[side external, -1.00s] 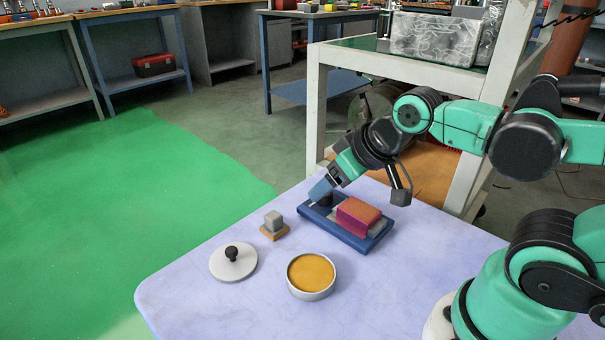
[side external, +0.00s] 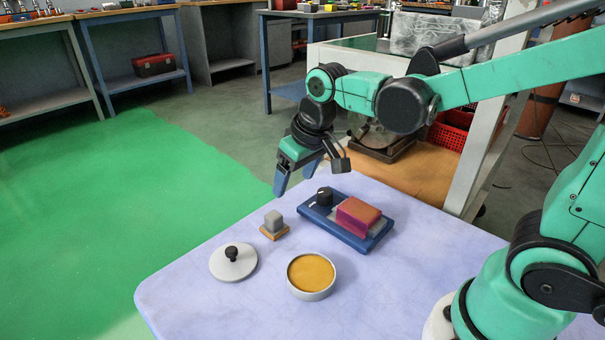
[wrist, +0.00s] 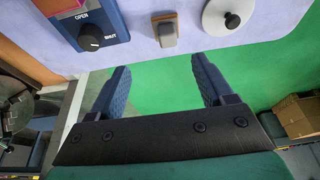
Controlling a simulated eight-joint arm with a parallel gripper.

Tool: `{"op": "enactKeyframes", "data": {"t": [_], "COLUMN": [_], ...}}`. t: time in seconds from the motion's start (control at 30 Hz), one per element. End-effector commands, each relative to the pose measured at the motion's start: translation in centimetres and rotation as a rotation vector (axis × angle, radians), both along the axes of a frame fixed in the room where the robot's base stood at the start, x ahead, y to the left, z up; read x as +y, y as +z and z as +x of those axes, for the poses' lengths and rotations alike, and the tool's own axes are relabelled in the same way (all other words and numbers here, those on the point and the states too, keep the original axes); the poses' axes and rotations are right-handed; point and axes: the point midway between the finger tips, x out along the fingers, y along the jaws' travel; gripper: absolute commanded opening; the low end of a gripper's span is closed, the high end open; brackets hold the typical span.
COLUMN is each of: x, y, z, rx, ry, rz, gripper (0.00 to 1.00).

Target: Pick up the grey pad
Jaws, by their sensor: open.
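A small grey block (side external: 273,219), the only loose grey pad-like thing I see, sits on a thin orange-brown base (side external: 268,235) on the pale table. In the wrist view the grey block (wrist: 166,36) is at top centre, beyond my fingers. My gripper (side external: 294,181) is open and empty, above the table's far edge, behind the block and apart from it. In the wrist view its two blue fingers (wrist: 160,66) are spread with nothing between them.
A blue panel (side external: 375,242) with a black knob (side external: 324,196) and a red-orange block (side external: 357,217) lies right of the grey block. The knob's labels read OPEN and SHUT. A white lid (side external: 233,264) and a round tin (side external: 311,276) stand nearer. The table's left front is clear.

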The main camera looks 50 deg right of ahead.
Motion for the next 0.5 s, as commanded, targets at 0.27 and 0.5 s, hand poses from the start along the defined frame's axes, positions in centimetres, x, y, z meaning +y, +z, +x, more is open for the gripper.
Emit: {"op": "enactKeyframes", "data": {"t": [0.27, 0.5], "x": [1.0, 1.2], "y": [-4.4, -6.2], "z": [3.7, 4.4], "rx": [0.168, 0.208], "ry": [0.000, -0.001], "rz": [-0.006, -0.009], "gripper": [0.74, 0.74]}}
